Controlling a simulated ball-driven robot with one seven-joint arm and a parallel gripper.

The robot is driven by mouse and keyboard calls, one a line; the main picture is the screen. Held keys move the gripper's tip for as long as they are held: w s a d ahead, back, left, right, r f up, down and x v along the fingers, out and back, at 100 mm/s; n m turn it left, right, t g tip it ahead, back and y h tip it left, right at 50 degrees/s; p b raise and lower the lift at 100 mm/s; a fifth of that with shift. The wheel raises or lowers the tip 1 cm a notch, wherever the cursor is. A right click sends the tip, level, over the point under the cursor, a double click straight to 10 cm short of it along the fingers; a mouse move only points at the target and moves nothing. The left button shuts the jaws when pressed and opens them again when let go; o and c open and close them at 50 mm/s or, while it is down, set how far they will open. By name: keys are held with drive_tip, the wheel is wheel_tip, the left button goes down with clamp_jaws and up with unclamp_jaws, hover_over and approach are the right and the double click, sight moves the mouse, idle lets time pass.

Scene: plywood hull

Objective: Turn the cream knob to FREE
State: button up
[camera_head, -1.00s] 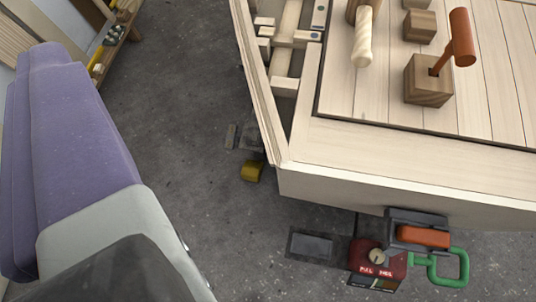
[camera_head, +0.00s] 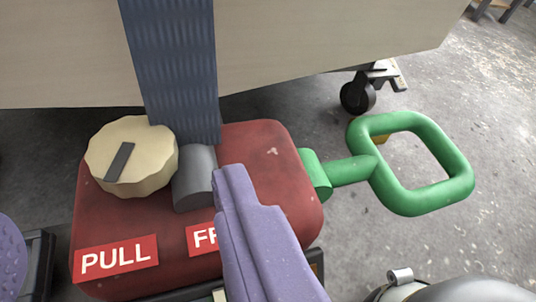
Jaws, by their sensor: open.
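The cream knob (camera_head: 132,157) is a scalloped disc on top of a red box (camera_head: 262,150), in the left half. A dark bar on it slants from lower left to upper right; I cannot tell which end points. A red PULL label (camera_head: 115,260) is on the box's front, below the knob. Another label (camera_head: 203,237) shows only "FR"; my purple finger hides the rest. My gripper (camera_head: 118,200) is open, with one finger right of the knob over the box and a purple part at the left edge. The knob is not between closed jaws.
A grey cylinder (camera_head: 194,178) stands right beside the knob. A blue ribbed strap (camera_head: 172,65) runs up behind it over a pale wooden panel (camera_head: 290,40). A green loop handle (camera_head: 415,165) sticks out right. A black caster (camera_head: 358,97) stands on open grey floor behind.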

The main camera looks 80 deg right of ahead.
sight(130, 147)
drive_tip(key=b+x, duration=0.2)
drive_tip(key=x, duration=0.2)
drive_tip(key=shift+w+d+f, duration=0.2)
drive_tip(key=shift+d+f, duration=0.05)
drive_tip(key=shift+f, duration=0.05)
drive_tip(key=shift+w+d+f, duration=0.1)
drive_tip(key=shift+w+d, duration=0.3)
drive_tip(key=shift+d, duration=0.05)
drive_tip(key=shift+c, duration=0.2)
drive_tip(key=c, duration=1)
